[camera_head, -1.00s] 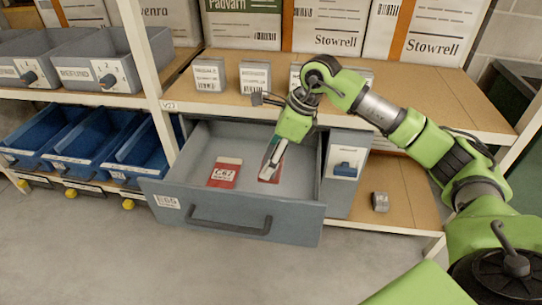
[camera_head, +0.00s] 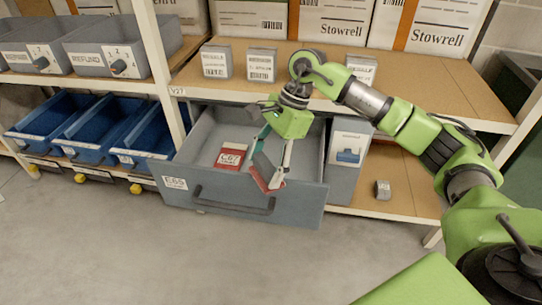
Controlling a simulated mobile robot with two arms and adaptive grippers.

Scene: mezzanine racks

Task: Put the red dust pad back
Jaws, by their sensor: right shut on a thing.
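The open grey drawer (camera_head: 255,205) labelled E65 sits under the wooden shelf. A red pad with a white label (camera_head: 231,155) lies flat on its floor, left of my gripper. My right gripper (camera_head: 273,171) is shut on a second red pad (camera_head: 268,184), which shows as a tilted red edge at the fingertips. The fingers hide part of this pad. In the picture it overlaps the inside of the drawer's front wall; its exact height is hard to judge. My left gripper is not in view.
Small grey boxes (camera_head: 261,64) stand on the shelf above. Blue bins (camera_head: 90,128) are at left. A grey bin with a blue picture label (camera_head: 347,150) stands right of the drawer, and a small grey roll (camera_head: 382,190) lies on the lower shelf.

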